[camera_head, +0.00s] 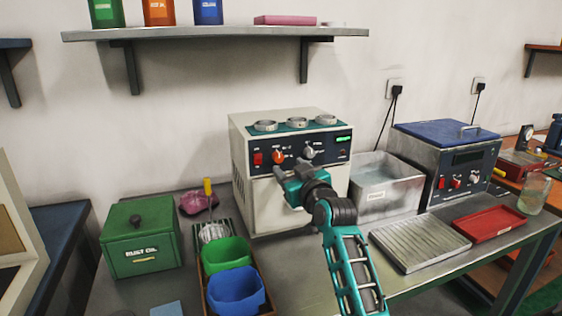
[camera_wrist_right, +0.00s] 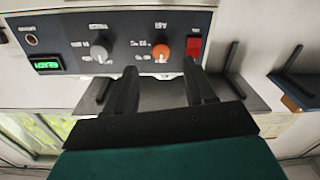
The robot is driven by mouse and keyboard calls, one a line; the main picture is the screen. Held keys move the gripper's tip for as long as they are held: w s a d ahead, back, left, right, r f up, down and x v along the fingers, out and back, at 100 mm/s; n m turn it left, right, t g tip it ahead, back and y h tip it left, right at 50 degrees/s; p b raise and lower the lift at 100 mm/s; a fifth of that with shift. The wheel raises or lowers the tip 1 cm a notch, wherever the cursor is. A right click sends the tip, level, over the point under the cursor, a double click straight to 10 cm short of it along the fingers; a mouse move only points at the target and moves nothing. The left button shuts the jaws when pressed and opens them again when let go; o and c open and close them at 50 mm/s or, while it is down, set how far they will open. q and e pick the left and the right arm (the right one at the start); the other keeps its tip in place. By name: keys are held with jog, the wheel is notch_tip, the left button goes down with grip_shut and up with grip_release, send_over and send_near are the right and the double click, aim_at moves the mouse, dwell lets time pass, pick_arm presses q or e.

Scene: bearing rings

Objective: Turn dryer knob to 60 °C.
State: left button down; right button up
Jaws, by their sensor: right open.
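The dryer seems to be the cream cabinet (camera_head: 252,196) with a dark control panel. The panel carries a red switch (camera_head: 258,159), an orange knob (camera_head: 278,156), a grey knob (camera_head: 309,151) and a lit green display (camera_head: 343,139). My right gripper (camera_head: 285,172) is open and empty just in front of and below the orange knob. In the right wrist view the panel appears upside down; the gripper's fingers (camera_wrist_right: 160,72) point at the orange knob (camera_wrist_right: 164,48), which lies just beyond and between the tips. The dial markings are too small to read. My left gripper is not in view.
Several metal rings (camera_head: 297,122) lie on the cabinet top. A metal basin (camera_head: 385,185) and a blue-lidded device (camera_head: 445,165) stand to its right. A ribbed tray (camera_head: 418,243) and red tray (camera_head: 490,223) lie in front. A green box (camera_head: 142,240) and bins (camera_head: 227,255) are left.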

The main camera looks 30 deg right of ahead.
aim_at(280, 159)
jog(key=shift+w+d, duration=0.2)
jog(key=shift+w, duration=0.85)
jog(key=shift+w+d, duration=0.15)
jog(key=shift+w, duration=0.9)
jog(key=shift+w+d, duration=0.2)
jog(key=shift+w, duration=0.85)
grip_shut()
